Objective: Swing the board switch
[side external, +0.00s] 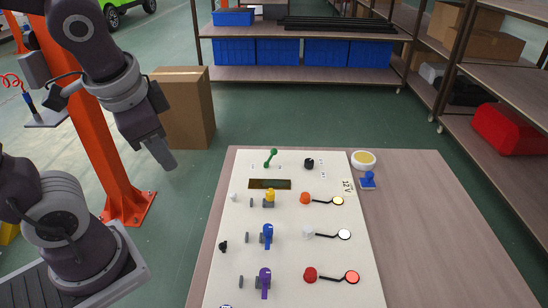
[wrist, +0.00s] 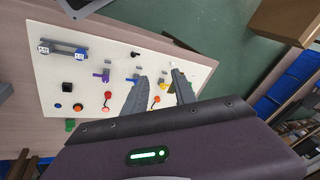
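The white board (side external: 290,215) lies on the table. A small green lever switch (side external: 271,157) stands at its far edge, its knob leaning right. Yellow (side external: 270,196), blue (side external: 267,234) and purple (side external: 264,281) levers run down the board's middle. I cannot tell which one the task means. My gripper (side external: 168,163) is in the air left of the board's far end, apart from it. In the wrist view, its two fingers (wrist: 160,76) are spread with nothing between them. They hide part of the board there, and the green lever is mostly hidden.
A black knob (side external: 309,163) sits right of the green lever. Orange, white and red buttons with round lamps line the board's right side. A yellow-topped bowl (side external: 363,159) and a blue part (side external: 368,180) lie beside the board. The table's right side is clear. A cardboard box (side external: 185,108) stands behind.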

